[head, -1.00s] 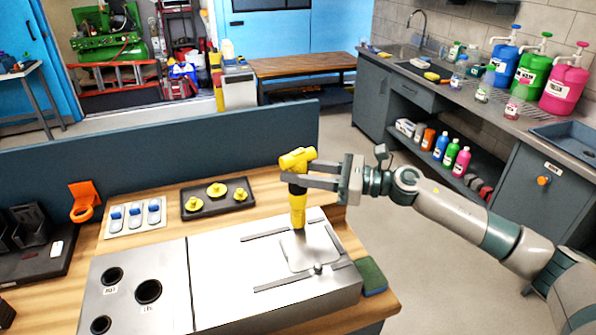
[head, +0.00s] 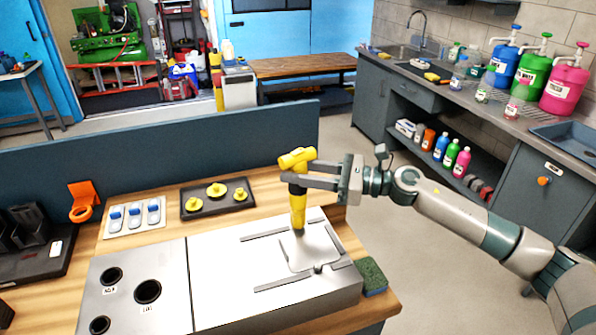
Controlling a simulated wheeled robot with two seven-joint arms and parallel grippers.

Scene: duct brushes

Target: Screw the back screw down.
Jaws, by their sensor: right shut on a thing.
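My right gripper (head: 312,182) is shut on a yellow power screwdriver (head: 298,160) with a black band. The tool stands nearly upright, its yellow lower end at the back edge of a small square metal plate (head: 312,252) on the white-silver housing (head: 222,265). The back screw is hidden under the tool's tip. I cannot tell whether the tip touches it. A round grey screw head (head: 318,268) shows at the plate's front edge. My left gripper is not in view.
A black tray (head: 217,198) with yellow knobs and a pale tray (head: 135,217) with blue pieces lie behind the housing. A green sponge (head: 372,277) lies to the right. An orange holder (head: 84,202) stands at left.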

